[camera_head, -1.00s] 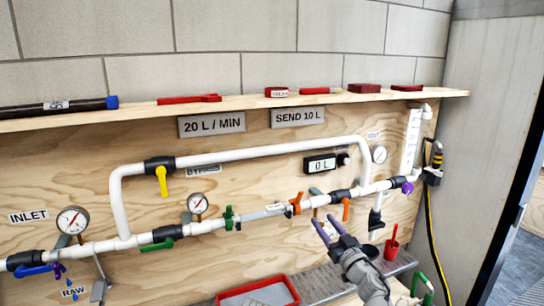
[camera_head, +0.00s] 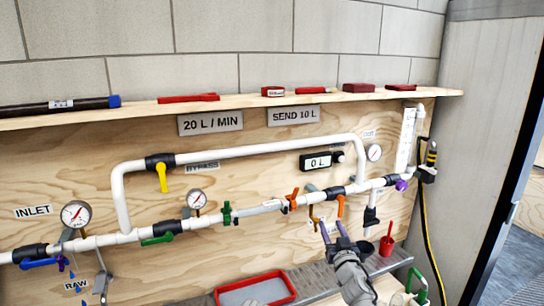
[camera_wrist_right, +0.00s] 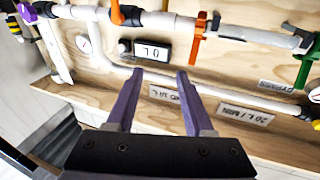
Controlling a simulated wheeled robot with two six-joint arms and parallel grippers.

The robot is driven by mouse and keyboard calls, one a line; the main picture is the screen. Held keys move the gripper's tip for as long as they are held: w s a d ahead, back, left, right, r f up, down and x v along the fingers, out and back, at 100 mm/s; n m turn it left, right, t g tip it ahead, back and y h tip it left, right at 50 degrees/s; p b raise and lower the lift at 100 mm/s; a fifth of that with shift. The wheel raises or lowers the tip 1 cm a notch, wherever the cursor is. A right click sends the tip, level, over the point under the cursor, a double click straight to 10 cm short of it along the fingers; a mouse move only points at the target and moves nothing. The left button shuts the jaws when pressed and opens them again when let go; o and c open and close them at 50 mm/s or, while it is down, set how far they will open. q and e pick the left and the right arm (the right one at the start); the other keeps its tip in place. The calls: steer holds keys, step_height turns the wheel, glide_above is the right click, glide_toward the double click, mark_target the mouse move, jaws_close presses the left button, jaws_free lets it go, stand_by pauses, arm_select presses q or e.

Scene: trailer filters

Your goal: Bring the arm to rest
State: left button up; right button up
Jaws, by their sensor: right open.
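My right gripper (camera_head: 332,228) is in front of the lower right of the pipe panel, its two purple fingers apart with nothing between them. The wrist view shows the open fingers (camera_wrist_right: 158,80) in front of the plywood, apart from the pipes. The display reading 0 L (camera_head: 321,162) is on the panel above the gripper; it also shows in the wrist view (camera_wrist_right: 152,50). My left gripper is in neither view.
White pipes with coloured valve handles, such as the yellow one (camera_head: 162,178), run along the panel. A shelf (camera_head: 240,105) holds red items and a dark tube (camera_head: 58,105). The doorway is at right.

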steer(key=s+a+f+m+g+h, duration=0.1)
steer(key=s+f+g+h, duration=0.1)
steer(key=s+f+g, duration=0.45)
steer(key=s+a+f+m+g+h, duration=0.1)
steer(key=s+a+f+g+h, duration=0.15)
steer(key=f, duration=0.65)
steer(key=s+a+f+n+g+y, duration=0.1)
steer(key=s+a+f+n+g, duration=0.1)
steer(key=s, duration=0.8)
steer(key=s+a+f+n+g+p, duration=0.1)
steer(key=s+a+f+n+g, duration=0.2)
steer(key=s+a+f+g, duration=0.2)
steer(key=s+a+g, duration=0.1)
steer(key=s+g, duration=0.2)
steer(key=s, duration=0.1)
steer(key=shift+s+a+y, duration=0.15)
steer(key=shift+s+y, duration=0.2)
steer(key=shift+s, duration=0.05)
steer(key=shift+a+f, duration=0.1)
stand_by(0.6)
